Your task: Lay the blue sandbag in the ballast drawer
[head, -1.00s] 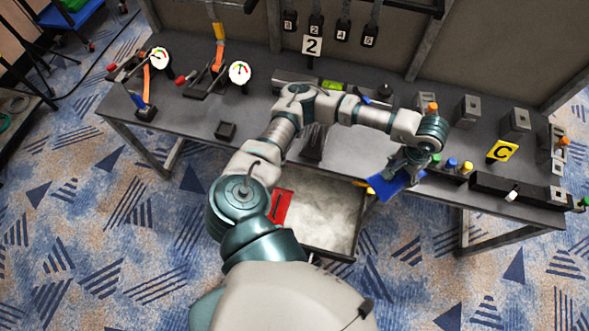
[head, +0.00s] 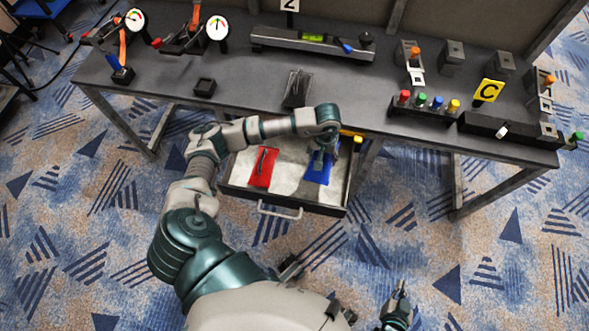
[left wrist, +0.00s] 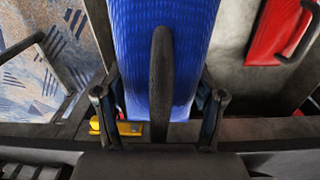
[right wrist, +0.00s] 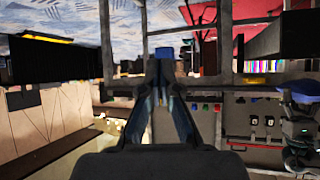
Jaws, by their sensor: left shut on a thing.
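The blue sandbag (head: 317,174) is within the right half of the open ballast drawer (head: 240,192), beside a red sandbag (head: 262,167). My left gripper (head: 320,158) is above the blue bag and shut on it at its dark strap handle. The left wrist view shows the blue bag (left wrist: 190,45) stretching away, with the handle (left wrist: 161,80) between the fingers. I cannot tell whether the bag's underside touches the drawer floor. My right gripper (head: 400,292) is low at the right, away from the drawer; its fingers look together and empty in the right wrist view (right wrist: 162,70).
The dark workbench (head: 240,70) stands behind the drawer. The drawer's front handle (head: 279,211) faces me. Carpet to the right is clear.

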